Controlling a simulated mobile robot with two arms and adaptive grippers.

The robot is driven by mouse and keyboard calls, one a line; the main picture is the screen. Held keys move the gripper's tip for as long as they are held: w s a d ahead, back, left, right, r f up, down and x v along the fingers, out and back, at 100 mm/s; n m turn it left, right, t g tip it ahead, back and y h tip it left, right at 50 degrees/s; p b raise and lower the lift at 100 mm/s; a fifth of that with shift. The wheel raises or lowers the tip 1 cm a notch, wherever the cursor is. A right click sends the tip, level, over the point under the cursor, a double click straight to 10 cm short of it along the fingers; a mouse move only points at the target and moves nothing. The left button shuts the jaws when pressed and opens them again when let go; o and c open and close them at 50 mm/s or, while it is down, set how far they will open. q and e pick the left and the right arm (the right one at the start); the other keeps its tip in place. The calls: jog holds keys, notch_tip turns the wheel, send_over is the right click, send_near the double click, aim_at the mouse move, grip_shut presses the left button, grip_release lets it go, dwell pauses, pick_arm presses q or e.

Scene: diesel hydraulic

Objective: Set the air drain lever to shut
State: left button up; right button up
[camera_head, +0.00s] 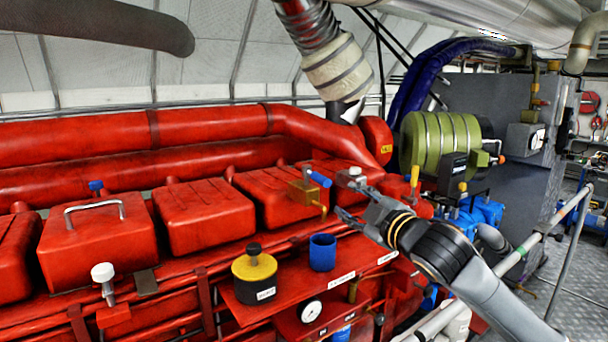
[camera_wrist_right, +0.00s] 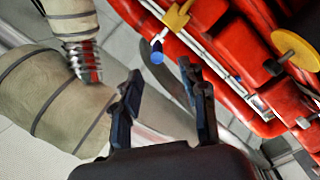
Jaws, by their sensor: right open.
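A small brass valve (camera_head: 305,192) with a blue-handled lever (camera_head: 319,178) stands among the red engine covers; I take this as the air drain lever, though no label on it is readable. The blue handle points right and slightly down, toward my right gripper (camera_head: 346,200). That gripper is open and empty, just right of the handle and apart from it. In the right wrist view, a blue tip (camera_wrist_right: 156,57) shows between the open fingertips (camera_wrist_right: 160,70), farther off, with a yellow fitting (camera_wrist_right: 178,17) behind it. My left gripper is not in view.
A gauge (camera_head: 311,311) sits lower. A wrapped pipe (camera_head: 338,68) rises behind my gripper. A yellow-handled fitting (camera_head: 414,178) is to the right.

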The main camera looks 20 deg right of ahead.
aim_at(322, 176)
jog(key=w+p, duration=0.1)
jog(key=w+a+r+p, duration=0.1)
jog(key=w, duration=0.1)
jog(key=w+p, duration=0.1)
jog(key=w, duration=0.1)
jog(key=shift+a+r, duration=0.25)
jog(key=shift+r, duration=0.15)
jog(key=w, duration=0.2)
jog(key=w+p, duration=0.1)
jog(key=w, duration=0.1)
jog(key=shift+a+f+p, duration=0.2)
jog(key=shift+a+p, duration=0.1)
jog(key=shift+a, duration=0.1)
jog(key=w, duration=0.1)
jog(key=w+p, duration=0.1)
jog(key=shift+w+a, duration=0.25)
jog(key=shift+w, duration=0.1)
jog(key=shift+w+a+f, duration=0.1)
jog(key=shift+w+f, duration=0.05)
jog(key=shift+w, duration=0.35)
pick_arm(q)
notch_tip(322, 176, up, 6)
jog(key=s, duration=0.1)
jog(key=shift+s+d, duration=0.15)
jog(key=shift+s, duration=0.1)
pick_arm(e)
grip_shut()
